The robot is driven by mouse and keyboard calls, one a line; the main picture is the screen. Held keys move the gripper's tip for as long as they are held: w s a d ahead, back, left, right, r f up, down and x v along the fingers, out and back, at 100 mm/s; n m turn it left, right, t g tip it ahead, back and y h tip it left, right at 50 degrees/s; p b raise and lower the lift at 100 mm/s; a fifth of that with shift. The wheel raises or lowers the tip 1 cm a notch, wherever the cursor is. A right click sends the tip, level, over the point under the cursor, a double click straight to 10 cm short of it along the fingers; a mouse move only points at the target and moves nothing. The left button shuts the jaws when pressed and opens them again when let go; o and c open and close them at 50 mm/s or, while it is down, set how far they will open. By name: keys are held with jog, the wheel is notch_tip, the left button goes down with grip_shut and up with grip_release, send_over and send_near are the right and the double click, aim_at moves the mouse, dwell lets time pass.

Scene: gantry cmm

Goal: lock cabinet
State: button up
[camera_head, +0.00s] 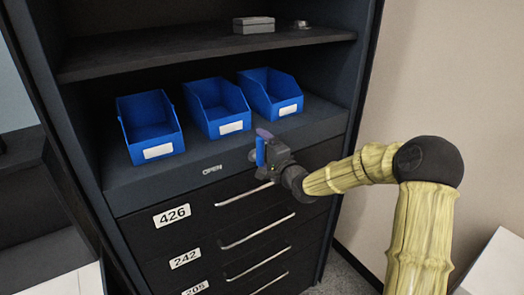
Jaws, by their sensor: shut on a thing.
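The dark cabinet (348,75) fills most of the view, with open shelves above and several closed drawers below. A small "OPEN" marking (212,170) shows on the strip above the top drawer (225,205). My gripper (262,148) is in front of that strip, right of the marking. It is shut on a small purple, flat, rounded piece (264,133), which sticks up at its tip. A blue upright piece shows beside it; I cannot tell whether it belongs to my gripper. Any lock behind my gripper is hidden, and I cannot tell whether the gripper touches the cabinet.
Three blue bins (150,130) stand on the shelf just above my gripper. A grey box (253,25) and a small metallic object (300,24) lie on the upper shelf. A beige wall (450,80) is at the right.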

jog(key=o, duration=1)
jog(key=shift+o, duration=0.2)
jog(key=shift+s+d+f, duration=0.1)
jog(key=b+v, duration=0.4)
jog(key=v, duration=1.3)
jog(key=shift+s, duration=0.2)
jog(key=shift+f, duration=0.15)
